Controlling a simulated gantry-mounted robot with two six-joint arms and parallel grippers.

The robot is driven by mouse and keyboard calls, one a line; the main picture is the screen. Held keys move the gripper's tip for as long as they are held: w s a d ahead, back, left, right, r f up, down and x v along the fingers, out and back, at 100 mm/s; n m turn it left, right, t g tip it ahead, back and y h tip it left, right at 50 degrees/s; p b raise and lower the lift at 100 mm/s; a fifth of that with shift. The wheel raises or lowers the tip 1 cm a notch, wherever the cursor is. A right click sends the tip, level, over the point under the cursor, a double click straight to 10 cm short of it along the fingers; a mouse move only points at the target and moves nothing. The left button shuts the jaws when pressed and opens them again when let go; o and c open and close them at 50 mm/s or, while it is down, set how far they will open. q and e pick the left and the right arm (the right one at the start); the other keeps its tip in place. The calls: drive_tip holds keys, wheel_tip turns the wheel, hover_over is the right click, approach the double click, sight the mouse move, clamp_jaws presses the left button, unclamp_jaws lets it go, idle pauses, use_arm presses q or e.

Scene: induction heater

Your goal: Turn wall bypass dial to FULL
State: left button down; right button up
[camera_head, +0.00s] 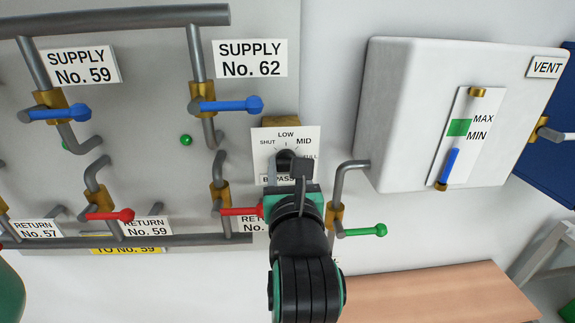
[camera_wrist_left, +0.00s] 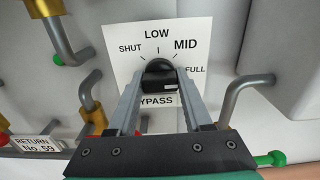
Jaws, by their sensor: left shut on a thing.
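The bypass dial (camera_wrist_left: 158,76) is a black knob on a white wall plate (camera_head: 270,143) marked SHUT, LOW, MID and FULL, with BYPASS below. It also shows in the head view (camera_head: 284,158), partly covered by my left gripper (camera_head: 297,167). In the left wrist view, the two grey fingers of my left gripper (camera_wrist_left: 160,92) stand one on each side of the knob, shut on it. I cannot tell which mark the dial points to. The FULL label (camera_wrist_left: 195,70) shows at the right of the plate. My right gripper is not in view.
A red-handled valve (camera_head: 240,211) is close to the left of my gripper, and a green-handled valve (camera_head: 365,232) is to its right. A blue-handled valve (camera_head: 232,105) is above left. A white tank (camera_head: 400,110) with a MAX/MIN gauge juts out at the right.

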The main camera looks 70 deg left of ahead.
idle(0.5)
use_arm(q)
drive_tip(key=shift+c, duration=1.6)
unclamp_jaws()
drive_tip(key=b+v, duration=0.3)
drive_tip(key=v, duration=0.8)
drive_tip(key=shift+d, duration=0.35)
drive_tip(key=shift+s+a, duration=0.1)
